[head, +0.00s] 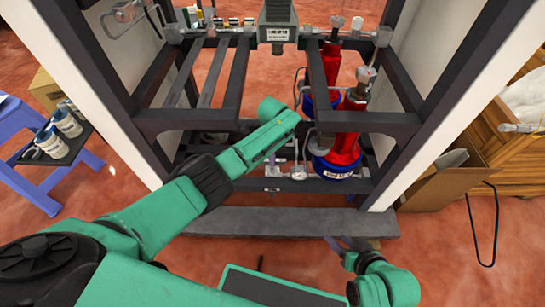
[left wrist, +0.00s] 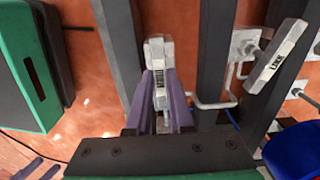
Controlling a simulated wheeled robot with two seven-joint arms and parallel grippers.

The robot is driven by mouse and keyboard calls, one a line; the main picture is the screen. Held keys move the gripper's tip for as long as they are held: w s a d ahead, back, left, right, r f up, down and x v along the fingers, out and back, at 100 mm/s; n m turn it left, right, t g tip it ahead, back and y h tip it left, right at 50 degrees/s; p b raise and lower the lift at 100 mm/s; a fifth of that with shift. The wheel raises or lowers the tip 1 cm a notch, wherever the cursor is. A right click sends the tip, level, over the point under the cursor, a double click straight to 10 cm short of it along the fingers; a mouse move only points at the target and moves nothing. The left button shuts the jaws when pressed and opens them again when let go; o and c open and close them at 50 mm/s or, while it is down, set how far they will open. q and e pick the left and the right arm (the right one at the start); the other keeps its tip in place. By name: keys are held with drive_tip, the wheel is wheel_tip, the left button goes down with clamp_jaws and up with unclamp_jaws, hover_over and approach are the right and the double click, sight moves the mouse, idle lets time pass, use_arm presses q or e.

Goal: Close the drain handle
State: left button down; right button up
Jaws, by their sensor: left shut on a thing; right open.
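A light grey valve handle (left wrist: 157,68) with a dark label stands between the two purple fingers of my left gripper (left wrist: 160,98) in the left wrist view. The fingers are shut on it; the label is too small to read surely, so I take it as the drain handle. In the head view my left gripper (head: 273,163) reaches into the lower part of the dark frame, and the arm largely hides the handle. My right gripper (head: 345,247) is open and empty, low in front of the frame's front sill.
A second labelled handle (left wrist: 278,55) and thin pipe lie to the right in the left wrist view. Red cylinders (head: 343,138) with blue bases stand right of my left gripper, near a gauge (head: 298,172). Dark frame bars (head: 238,72) surround the reach.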

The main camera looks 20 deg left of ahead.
idle(0.4)
use_arm(q)
drive_tip(key=c, duration=0.8)
unclamp_jaws()
